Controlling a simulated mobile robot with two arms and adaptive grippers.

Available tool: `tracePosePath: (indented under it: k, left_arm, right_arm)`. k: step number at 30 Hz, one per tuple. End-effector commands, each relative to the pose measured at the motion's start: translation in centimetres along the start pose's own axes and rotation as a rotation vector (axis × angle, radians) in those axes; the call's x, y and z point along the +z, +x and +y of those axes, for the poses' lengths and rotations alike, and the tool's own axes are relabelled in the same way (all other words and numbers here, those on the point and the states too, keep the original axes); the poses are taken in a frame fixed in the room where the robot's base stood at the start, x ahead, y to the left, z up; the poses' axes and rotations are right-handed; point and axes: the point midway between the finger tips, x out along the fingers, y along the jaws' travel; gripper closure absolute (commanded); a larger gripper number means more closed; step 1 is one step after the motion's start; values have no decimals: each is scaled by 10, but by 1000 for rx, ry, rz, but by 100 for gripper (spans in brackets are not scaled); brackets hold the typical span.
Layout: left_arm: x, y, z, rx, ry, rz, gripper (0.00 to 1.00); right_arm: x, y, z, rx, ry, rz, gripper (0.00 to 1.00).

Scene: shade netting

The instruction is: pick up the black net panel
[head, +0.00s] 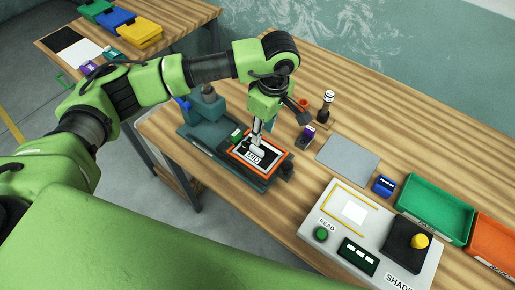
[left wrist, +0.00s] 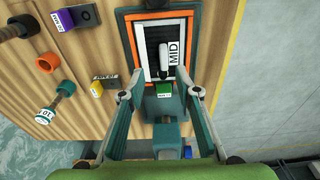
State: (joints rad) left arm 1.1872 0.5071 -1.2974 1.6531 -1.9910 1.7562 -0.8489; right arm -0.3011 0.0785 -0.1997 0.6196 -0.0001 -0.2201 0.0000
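A dark panel with a white border and a "MID" label (head: 252,157) lies in an orange frame (head: 233,152) on a dark teal fixture. The left wrist view shows its dark face (left wrist: 152,36) and a white upright grip (left wrist: 163,58) on it. I cannot tell whether this is the black net panel; a flat black sheet (head: 62,39) also lies on the far-left table. My left gripper (head: 257,143) points down over the framed panel. Its fingertips (left wrist: 160,84) are apart, with no object clearly held between them. My right gripper is not in view.
The fixture (head: 193,131) stands on the wooden table. A grey plate (head: 347,158), a control box with a green button (head: 320,234) and yellow knob (head: 420,241), a green tray (head: 436,209) and an orange tray (head: 494,240) are to the right. Small tools stand behind.

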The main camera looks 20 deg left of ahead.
Motion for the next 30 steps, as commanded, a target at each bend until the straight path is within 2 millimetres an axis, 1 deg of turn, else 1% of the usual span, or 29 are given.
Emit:
tracePosePath:
  k: [1,3,6,9,11,14,18,21,25,30]
  left_arm:
    - [0,8,-2,-5,0,0,69]
    - [0,18,-1,-4,-1,-2,69]
    - [0,28,-1,-1,-1,-2,69]
    - [0,33,-1,-1,0,-2,69]
    - [0,36,-2,-1,0,-2,69]
    - [-2,45,-6,-4,0,-3,69]
    - [-4,63,-9,-4,0,-3,69]
    - [-4,77,-8,-3,-1,-3,69]
    - [-4,84,-7,0,0,-3,69]
    - [-4,85,-7,1,1,-3,69]
  right_arm:
    - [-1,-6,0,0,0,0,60]
    - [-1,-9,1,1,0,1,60]
    - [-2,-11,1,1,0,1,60]
    - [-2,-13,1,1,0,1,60]
    - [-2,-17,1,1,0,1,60]
    - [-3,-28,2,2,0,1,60]
    - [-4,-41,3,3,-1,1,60]
    - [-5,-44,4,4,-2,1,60]
    - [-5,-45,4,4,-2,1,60]
    - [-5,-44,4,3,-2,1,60]
